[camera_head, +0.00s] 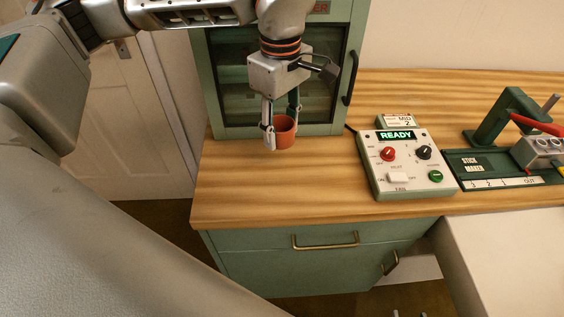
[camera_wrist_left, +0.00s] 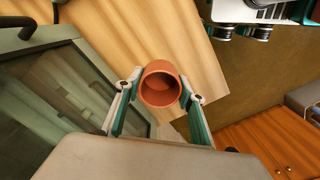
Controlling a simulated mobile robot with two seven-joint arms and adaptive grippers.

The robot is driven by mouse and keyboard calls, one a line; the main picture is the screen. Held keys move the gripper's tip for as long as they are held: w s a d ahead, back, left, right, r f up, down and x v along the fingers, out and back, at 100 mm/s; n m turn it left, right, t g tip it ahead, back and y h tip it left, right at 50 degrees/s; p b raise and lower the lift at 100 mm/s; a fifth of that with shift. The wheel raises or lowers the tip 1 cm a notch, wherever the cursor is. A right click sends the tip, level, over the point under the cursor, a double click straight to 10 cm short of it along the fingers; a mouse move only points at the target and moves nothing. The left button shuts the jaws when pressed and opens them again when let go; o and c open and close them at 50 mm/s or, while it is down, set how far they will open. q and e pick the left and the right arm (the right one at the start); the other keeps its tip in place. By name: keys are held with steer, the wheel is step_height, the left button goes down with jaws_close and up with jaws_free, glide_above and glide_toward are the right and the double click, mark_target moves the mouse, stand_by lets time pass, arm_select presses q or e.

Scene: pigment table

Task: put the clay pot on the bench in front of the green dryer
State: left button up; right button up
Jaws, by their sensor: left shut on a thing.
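The clay pot (camera_head: 286,133) is a small orange-brown cup, upright between the fingers of my left gripper (camera_head: 281,128). My left gripper is shut on it, with a finger on either side. In the left wrist view the pot (camera_wrist_left: 160,85) shows its open, empty mouth between the fingertips. The green dryer (camera_head: 221,118) stands at the back left of the bench (camera_head: 300,190), with its glass door closed. The pot is in front of the dryer door; I cannot tell whether its base touches the wood.
A white control box (camera_head: 405,165) with a lit READY display stands on the bench to the right. A green stick maker (camera_head: 490,168) is farther right. The bench's front left area is clear. A cabinet with brass handles (camera_head: 325,242) is below.

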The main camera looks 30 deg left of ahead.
mark_target(281, 173)
arm_select(q)
step_height(281, 173, down, 11)
stand_by(0.5)
steer(key=shift+f, duration=0.15)
steer(key=o, duration=1.2)
step_height(281, 173, up, 11)
steer(key=shift+w+r, duration=0.1)
steer(key=shift+r, duration=0.55)
